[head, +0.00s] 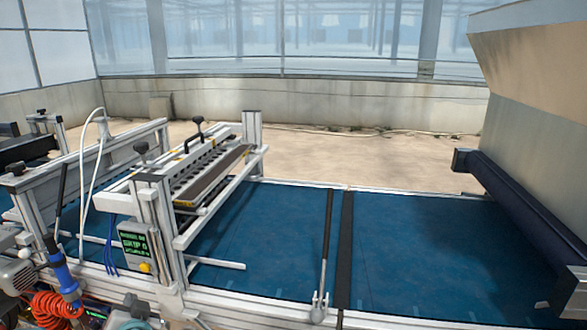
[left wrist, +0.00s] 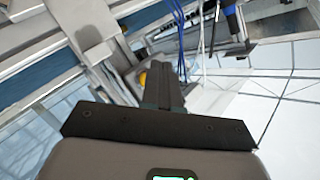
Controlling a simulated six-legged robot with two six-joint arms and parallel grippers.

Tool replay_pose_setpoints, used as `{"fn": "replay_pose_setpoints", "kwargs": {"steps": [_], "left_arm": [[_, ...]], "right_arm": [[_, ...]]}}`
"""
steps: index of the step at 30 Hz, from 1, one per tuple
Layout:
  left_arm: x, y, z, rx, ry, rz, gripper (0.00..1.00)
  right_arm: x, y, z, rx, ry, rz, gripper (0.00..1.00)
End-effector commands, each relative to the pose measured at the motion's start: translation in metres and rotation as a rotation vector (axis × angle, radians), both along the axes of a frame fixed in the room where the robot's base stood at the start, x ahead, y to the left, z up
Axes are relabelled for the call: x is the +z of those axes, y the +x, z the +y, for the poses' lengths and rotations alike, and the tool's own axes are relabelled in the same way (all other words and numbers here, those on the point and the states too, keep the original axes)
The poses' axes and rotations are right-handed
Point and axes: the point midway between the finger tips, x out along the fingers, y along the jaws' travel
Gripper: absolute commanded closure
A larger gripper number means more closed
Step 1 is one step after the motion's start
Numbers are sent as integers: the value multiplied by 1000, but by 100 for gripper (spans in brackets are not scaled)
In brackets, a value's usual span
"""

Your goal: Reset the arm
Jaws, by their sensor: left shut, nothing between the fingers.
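My left gripper (left wrist: 168,88) shows in the left wrist view with its dark fingers together and nothing between them. It points toward the front of the seeder frame, near the yellow button (left wrist: 143,78) and the blue cables. In the head view, a grey and teal shape at the bottom left, below the control box (head: 137,243), may be part of my left arm; its fingers are not clear there. My right gripper is not in view.
The tray seeder (head: 208,172) stands over a blue conveyor belt (head: 260,235) at the left. A blue-handled tool (head: 66,281) and an orange coiled hose (head: 55,306) are at the lower left. A dark roller (head: 515,195) is at the right. The belt between is clear.

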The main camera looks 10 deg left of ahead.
Motion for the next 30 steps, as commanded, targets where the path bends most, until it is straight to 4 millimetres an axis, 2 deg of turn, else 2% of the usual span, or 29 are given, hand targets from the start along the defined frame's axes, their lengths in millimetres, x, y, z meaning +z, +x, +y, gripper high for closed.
{"fn": "replay_pose_setpoints", "kwargs": {"steps": [1,4,7,9,11,13,16,18,19,21,23,30], "left_arm": [[-16,2,-19,-46,-16,77,100],[-76,-3,-69,-189,-82,243,100],[-136,-28,-126,-321,-249,388,100],[-171,-56,-165,-385,-397,491,100],[-197,-87,-197,-419,-536,585,100],[-221,-128,-231,-427,-704,702,100],[-242,-187,-267,-369,-936,864,100],[-246,-218,-282,-284,-1075,946,100],[-245,-226,-285,-247,-1119,969,100],[-244,-238,-289,-164,-1192,1000,100],[-244,-242,-290,-106,-1231,1004,100],[-244,-242,-290,-49,-1264,991,100]], "right_arm": [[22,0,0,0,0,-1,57],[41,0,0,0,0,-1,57],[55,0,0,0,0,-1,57],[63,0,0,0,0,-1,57],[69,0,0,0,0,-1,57],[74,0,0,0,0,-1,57],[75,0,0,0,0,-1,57],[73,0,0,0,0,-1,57],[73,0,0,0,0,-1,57],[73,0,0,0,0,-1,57],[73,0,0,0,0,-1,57],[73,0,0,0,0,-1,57]]}}
